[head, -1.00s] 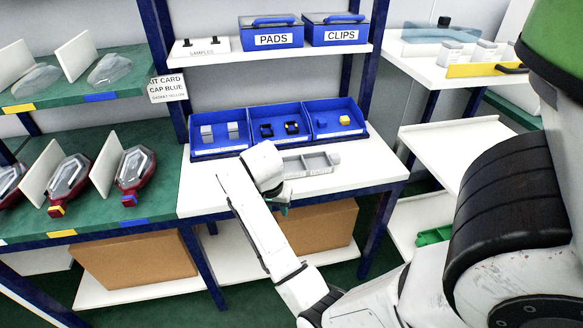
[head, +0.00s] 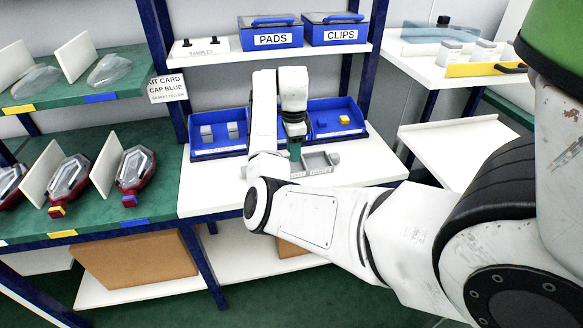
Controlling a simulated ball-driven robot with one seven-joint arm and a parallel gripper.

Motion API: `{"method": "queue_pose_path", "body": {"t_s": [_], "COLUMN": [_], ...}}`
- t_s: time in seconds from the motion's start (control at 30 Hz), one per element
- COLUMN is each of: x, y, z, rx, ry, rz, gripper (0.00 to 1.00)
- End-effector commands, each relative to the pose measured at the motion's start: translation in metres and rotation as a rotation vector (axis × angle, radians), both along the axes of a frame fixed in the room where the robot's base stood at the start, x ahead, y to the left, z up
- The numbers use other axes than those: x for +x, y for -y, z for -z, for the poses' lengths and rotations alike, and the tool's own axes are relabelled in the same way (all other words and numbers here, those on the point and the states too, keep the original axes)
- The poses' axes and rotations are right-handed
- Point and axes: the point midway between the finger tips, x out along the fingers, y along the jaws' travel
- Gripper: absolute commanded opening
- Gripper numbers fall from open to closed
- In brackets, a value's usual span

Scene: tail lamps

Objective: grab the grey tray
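The grey tray (head: 321,170) lies on the white worktop, in front of the blue bins. In the head view its right part shows, with a raised rim and a knob-like right end. My gripper (head: 295,148) points down just above and at the left part of the tray. Its fingers are small and dark, partly covered by my arm, so I cannot tell whether they are open or touch the tray.
The white worktop (head: 215,190) is clear at the left. A shelf (head: 350,50) with PADS and CLIPS boxes hangs above.

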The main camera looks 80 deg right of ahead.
Motion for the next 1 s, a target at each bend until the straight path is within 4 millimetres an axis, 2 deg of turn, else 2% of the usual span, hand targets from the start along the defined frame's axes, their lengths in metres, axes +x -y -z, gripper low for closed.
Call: {"method": "queue_pose_path", "body": {"t_s": [0.1, 0.37, 0.63, 0.97, 1.0], "x": [0.0, -0.001, -0.005, -0.005, -0.005], "y": [0.0, -0.001, -0.002, -0.002, -0.002], "z": [0.018, 0.037, 0.074, 0.082, 0.082], "rx": [0.001, 0.001, 0.001, -0.001, -0.001], "ry": [0.0, 0.0, 0.0, 0.002, 0.002], "rz": [-0.002, -0.003, -0.003, -0.003, -0.003], "gripper": [0.36, 0.36, 0.36, 0.36, 0.33]}}
